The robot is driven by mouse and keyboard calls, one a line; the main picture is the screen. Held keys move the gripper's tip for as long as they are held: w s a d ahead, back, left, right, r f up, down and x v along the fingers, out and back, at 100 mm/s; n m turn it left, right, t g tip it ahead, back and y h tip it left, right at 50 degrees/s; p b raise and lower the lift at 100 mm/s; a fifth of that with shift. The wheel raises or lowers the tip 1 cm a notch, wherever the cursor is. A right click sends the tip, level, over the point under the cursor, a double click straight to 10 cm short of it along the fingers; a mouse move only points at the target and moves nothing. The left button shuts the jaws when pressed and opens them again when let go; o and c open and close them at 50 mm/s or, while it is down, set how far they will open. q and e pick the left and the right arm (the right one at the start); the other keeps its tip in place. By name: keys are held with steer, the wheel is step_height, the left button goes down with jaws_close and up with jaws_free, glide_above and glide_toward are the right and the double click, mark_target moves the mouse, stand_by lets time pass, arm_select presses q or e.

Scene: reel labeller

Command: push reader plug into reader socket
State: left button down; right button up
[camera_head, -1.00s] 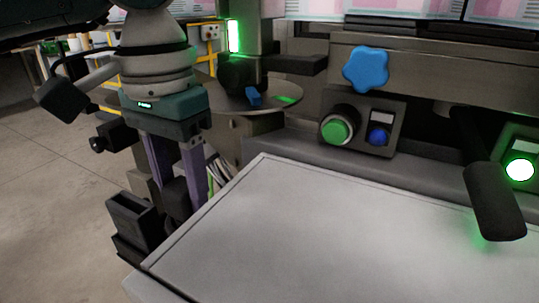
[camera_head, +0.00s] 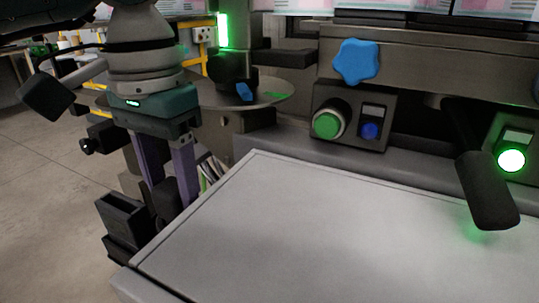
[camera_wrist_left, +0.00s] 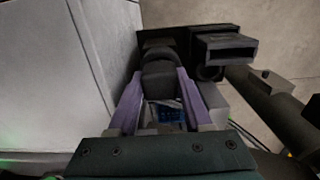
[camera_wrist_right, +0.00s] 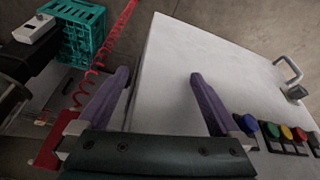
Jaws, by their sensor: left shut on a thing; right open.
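My left gripper (camera_head: 168,195) points down beside the left edge of the pale worktop, its purple fingers shut on a dark plug-like piece. In the left wrist view this black, rounded piece, apparently the reader plug (camera_wrist_left: 160,72), sits between the fingertips, against or very near a dark fixture (camera_wrist_left: 180,34). I cannot tell whether it is inserted; the reader socket itself is not clearly visible. A black hollow box (camera_head: 124,217) stands beside the fingertips and also shows in the left wrist view (camera_wrist_left: 228,46). My right gripper (camera_wrist_right: 160,74) is open and empty above the worktop.
The pale worktop (camera_head: 320,230) is bare. Behind it are a green button (camera_head: 327,124), a blue star knob (camera_head: 356,61), a round turntable (camera_head: 265,95) and a black handle (camera_head: 487,190). In the right wrist view are a teal crate (camera_wrist_right: 82,32) and a red coiled cable (camera_wrist_right: 108,50).

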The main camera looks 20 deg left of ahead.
arm_select(q)
steer(key=shift+s+f+b, duration=0.1)
steer(key=shift+f+b, duration=0.3)
arm_select(e)
steer(key=shift+f, duration=0.25)
stand_by(0.3)
arm_select(q)
steer(key=shift+c, duration=1.3)
jaws_free()
steer(key=shift+r, duration=0.1)
steer(key=shift+r, duration=0.15)
arm_select(e)
steer(key=shift+r, duration=0.1)
